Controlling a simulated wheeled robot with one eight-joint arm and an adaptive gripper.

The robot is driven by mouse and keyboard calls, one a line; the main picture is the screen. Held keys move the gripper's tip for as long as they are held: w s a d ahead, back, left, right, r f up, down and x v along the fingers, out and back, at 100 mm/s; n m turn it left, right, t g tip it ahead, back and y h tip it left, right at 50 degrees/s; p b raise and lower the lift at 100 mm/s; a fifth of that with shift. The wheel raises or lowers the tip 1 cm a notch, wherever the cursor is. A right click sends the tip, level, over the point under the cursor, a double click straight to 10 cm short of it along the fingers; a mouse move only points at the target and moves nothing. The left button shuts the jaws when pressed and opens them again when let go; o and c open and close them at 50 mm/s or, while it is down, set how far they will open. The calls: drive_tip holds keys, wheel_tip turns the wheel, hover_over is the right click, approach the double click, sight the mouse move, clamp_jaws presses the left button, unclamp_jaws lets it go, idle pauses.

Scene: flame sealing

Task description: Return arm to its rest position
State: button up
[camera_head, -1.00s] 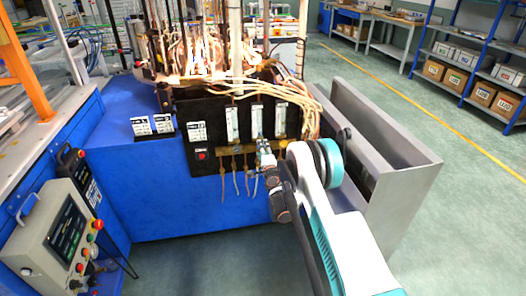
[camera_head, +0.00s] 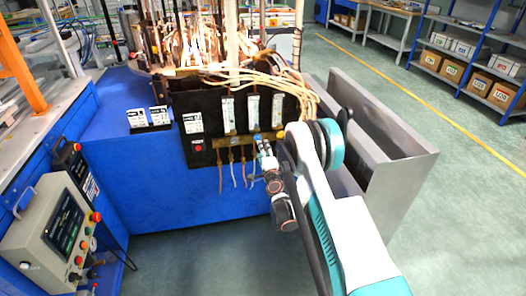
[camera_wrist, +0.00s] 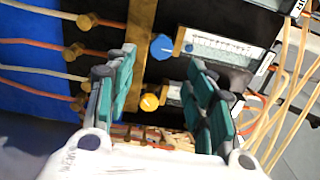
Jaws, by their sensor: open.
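My gripper (camera_wrist: 162,90) is open and empty in the wrist view, with its two teal-padded fingers apart. A yellow knob (camera_wrist: 150,102) and a blue knob (camera_wrist: 161,47) on the valve panel show between and beyond the fingers. In the head view my gripper (camera_head: 262,148) is small and partly hidden by my wrist, just in front of the panel's lower right. My arm (camera_head: 345,220) reaches from the lower right toward the panel. Whether the fingers touch a knob I cannot tell.
The black flowmeter panel (camera_head: 205,150) is on the blue machine (camera_head: 135,190), with hoses hanging below it. A grey metal trough (camera_head: 385,140) stands close on the right of my arm. A control box (camera_head: 62,225) is at lower left. The floor in front is free.

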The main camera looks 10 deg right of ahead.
drive_tip(key=s+a+r+n+g+y, duration=0.1)
drive_tip(key=s+a+r+n, duration=0.15)
drive_tip(key=r, duration=0.55)
drive_tip(key=s+a+r+n+g+y, duration=0.1)
drive_tip(key=s+r+n, duration=0.15)
drive_tip(key=r, duration=0.55)
drive_tip(key=s+a+r+n+g+y, duration=0.15)
drive_tip(key=r+n, duration=0.25)
drive_tip(key=r, duration=0.5)
drive_tip(key=s+r+n+g, duration=0.2)
drive_tip(key=s+r+n, duration=0.15)
drive_tip(key=s, duration=0.95)
drive_tip(key=s+r+n+g, duration=0.3)
drive_tip(key=s+r, duration=0.1)
drive_tip(key=s, duration=0.9)
drive_tip(key=s+d+f+n+g+h, duration=0.1)
drive_tip(key=s+d+f, duration=0.1)
drive_tip(key=s, duration=0.8)
drive_tip(key=s+d+f+n+g+h, duration=0.1)
drive_tip(key=s+d+f+h, duration=0.1)
drive_tip(key=s, duration=0.7)
drive_tip(key=shift+s+d+f+n, duration=0.3)
drive_tip(key=shift+s+f+n, duration=0.05)
drive_tip(key=shift+f, duration=0.5)
drive_tip(key=shift+h, duration=0.25)
